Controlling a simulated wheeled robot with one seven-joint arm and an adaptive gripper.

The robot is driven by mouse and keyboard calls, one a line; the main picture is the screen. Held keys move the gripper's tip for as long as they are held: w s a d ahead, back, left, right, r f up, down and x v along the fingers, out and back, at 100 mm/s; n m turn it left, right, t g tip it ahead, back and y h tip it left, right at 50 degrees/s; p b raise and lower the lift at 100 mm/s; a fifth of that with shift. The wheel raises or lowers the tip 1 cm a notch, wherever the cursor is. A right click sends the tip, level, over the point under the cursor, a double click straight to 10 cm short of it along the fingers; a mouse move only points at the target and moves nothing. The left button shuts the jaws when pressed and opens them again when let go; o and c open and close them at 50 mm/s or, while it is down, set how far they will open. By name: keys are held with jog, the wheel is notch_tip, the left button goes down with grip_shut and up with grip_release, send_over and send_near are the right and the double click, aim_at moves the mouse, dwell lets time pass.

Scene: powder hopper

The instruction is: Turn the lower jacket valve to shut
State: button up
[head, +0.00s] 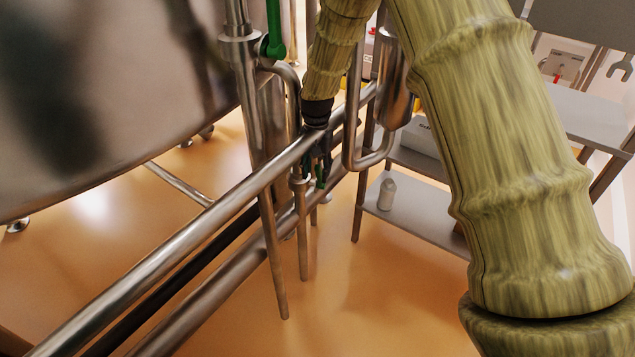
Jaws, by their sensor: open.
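The lower jacket valve shows as a small green handle (320,177), low among the steel pipes near the middle of the head view. Much of it is hidden behind my gripper and the pipes. My gripper (321,168) is dark and points down at the handle, its fingers open. Its fingers overlap the green part in the picture; I cannot tell whether they touch it or stand around it. Another green valve handle (274,32) hangs upright on the vertical pipe, higher and to the left.
A large steel vessel (100,90) fills the upper left. A long steel rail (170,250) runs diagonally past my gripper, with more pipes below. A shelf rack (425,212) with a white bottle (387,194) stands to the right. The orange floor (370,310) is clear in front.

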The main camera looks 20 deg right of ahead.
aim_at(318, 176)
jog(key=shift+s+d+f, duration=0.1)
jog(key=shift+d+f, duration=0.05)
jog(key=shift+f, duration=2.3)
grip_shut()
